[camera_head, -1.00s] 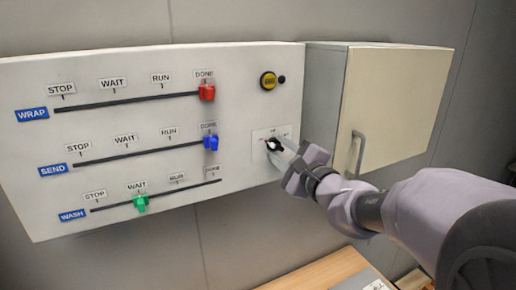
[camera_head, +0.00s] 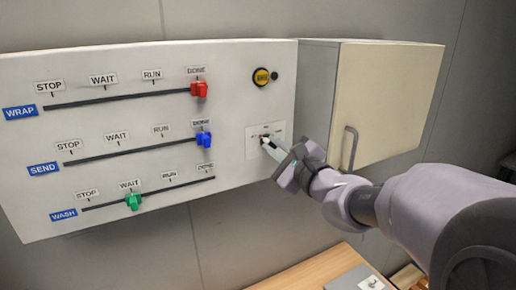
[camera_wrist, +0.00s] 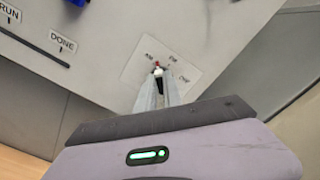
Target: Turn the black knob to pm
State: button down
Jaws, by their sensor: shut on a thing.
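The black knob (camera_head: 265,139) sits on a white label plate (camera_head: 279,131) at the right of the panel. My gripper (camera_head: 268,145) is shut on it, with the fingers reaching in from the lower right. In the wrist view the fingertips (camera_wrist: 158,88) close around the knob (camera_wrist: 158,72), which is mostly hidden between them. A small red mark shows at the knob's top end. Small labels sit around the knob on the plate (camera_wrist: 135,73); they are too blurred to read surely.
A yellow button (camera_head: 261,77) is above the knob. Red (camera_head: 199,90), blue (camera_head: 204,139) and green (camera_head: 133,201) sliders are to the left. A beige cabinet (camera_head: 388,105) with a grey handle (camera_head: 349,148) stands right of the panel, close above my arm. A wooden table (camera_head: 300,272) is below.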

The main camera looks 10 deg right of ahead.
jog(key=m, duration=0.4)
jog(key=shift+d, duration=0.1)
jog(key=shift+d+r+m+p, duration=0.1)
jog(key=shift+m+p, duration=0.5)
jog(key=shift+m, duration=1.8)
jog(key=c, duration=1.5)
grip_release()
jog(key=shift+w, duration=0.1)
jog(key=b+v, duration=0.3)
jog(key=v, duration=1.4)
jog(key=shift+s, duration=0.25)
